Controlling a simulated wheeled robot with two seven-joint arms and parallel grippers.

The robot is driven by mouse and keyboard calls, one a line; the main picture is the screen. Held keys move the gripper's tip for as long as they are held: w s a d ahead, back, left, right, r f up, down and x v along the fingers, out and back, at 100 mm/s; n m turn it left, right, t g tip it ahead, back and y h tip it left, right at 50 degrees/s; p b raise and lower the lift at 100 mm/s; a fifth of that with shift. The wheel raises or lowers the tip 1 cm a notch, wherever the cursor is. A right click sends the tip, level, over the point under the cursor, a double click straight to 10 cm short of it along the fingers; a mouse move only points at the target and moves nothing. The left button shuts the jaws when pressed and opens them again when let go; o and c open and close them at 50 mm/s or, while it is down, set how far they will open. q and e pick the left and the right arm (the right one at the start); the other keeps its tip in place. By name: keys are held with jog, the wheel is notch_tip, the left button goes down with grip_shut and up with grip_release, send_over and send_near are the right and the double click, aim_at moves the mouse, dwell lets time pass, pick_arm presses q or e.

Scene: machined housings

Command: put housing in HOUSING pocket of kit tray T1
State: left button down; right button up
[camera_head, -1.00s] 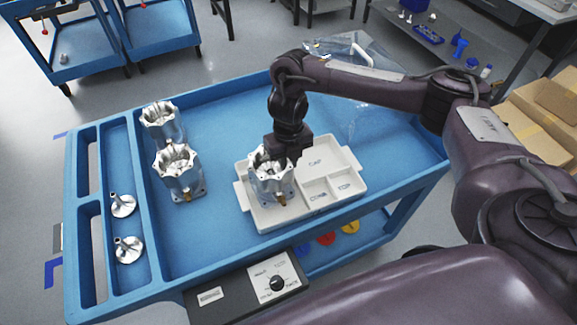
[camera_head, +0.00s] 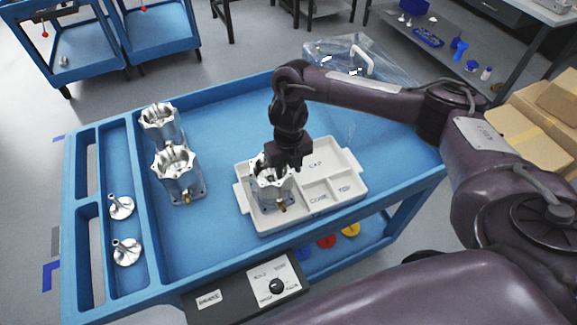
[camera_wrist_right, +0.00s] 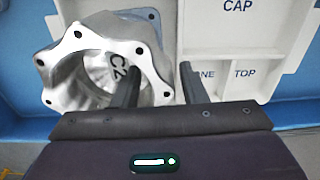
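The silver housing (camera_head: 270,187) stands upright at the left side of the white kit tray T1 (camera_head: 327,211), in the large left pocket area. Its base is low in the tray; whether it is fully seated is hard to tell. My right gripper (camera_head: 280,166) is at the housing's rim. My left gripper is not in view.
Two more housings (camera_head: 177,172) (camera_head: 160,122) stand left of the tray on the blue cart (camera_head: 220,235). Two metal funnel-shaped parts (camera_head: 126,251) (camera_head: 121,207) lie in the left channel. The CAP, CONE and TOP compartments (camera_wrist_right: 237,40) look empty. A control box (camera_head: 273,284) sits at the front edge.

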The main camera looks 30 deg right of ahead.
jog(key=shift+w+r+p, duration=0.1)
jog(key=shift+r+p, duration=0.2)
jog(key=shift+r, duration=0.2)
notch_tip(320, 180, up, 11)
jog(key=p, duration=0.2)
jog(key=shift+r+p, duration=0.15)
jog(key=shift+p, duration=0.15)
